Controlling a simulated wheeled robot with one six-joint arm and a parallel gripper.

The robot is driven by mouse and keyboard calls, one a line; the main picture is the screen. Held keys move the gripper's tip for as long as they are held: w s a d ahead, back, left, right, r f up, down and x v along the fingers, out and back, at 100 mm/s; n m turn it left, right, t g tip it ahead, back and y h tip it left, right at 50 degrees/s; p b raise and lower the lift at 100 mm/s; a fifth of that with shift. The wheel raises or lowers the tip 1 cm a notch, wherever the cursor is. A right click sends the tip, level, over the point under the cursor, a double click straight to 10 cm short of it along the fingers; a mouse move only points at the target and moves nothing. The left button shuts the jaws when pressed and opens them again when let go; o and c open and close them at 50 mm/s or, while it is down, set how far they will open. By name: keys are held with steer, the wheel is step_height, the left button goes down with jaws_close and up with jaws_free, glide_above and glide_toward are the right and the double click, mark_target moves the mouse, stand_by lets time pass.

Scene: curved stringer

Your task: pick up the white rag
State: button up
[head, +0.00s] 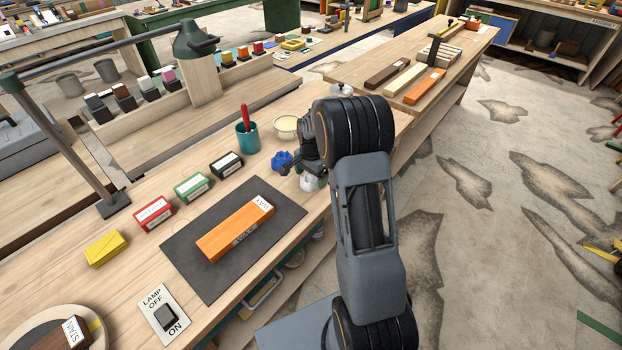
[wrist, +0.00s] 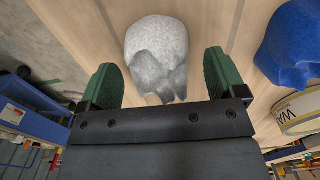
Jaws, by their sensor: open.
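The white rag (wrist: 157,45) is a crumpled, rounded lump on the light wooden bench top. In the wrist view it lies ahead of and partly between the two green fingers of my gripper (wrist: 159,73), with bare wood showing on both sides of it. The fingers are spread wide and hold nothing. In the head view my gripper (head: 305,165) is above the bench's right edge, and a small part of the white rag (head: 308,184) shows below it. The rest of the rag is hidden by my arm there.
A blue rag (head: 282,160) lies just left of my gripper, and also shows in the wrist view (wrist: 291,45). A wax tin (wrist: 300,112) is near it. A teal cup (head: 247,138) with a red handle stands farther left. A dark mat (head: 190,262) carries an orange block.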

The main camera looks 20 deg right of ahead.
steer(key=c, duration=1)
steer(key=shift+r, duration=0.55)
step_height(320, 180, up, 2)
steer(key=shift+s+r, duration=0.1)
steer(key=shift+r, duration=0.15)
steer(key=s+r, duration=0.3)
steer(key=s, duration=0.1)
steer(key=s+r, duration=0.3)
steer(key=s, duration=0.2)
steer(key=s+r+b, duration=0.1)
steer(key=s+r, duration=0.2)
steer(key=s, duration=0.2)
steer(key=shift+d+r, duration=0.15)
steer(key=shift+r, duration=0.05)
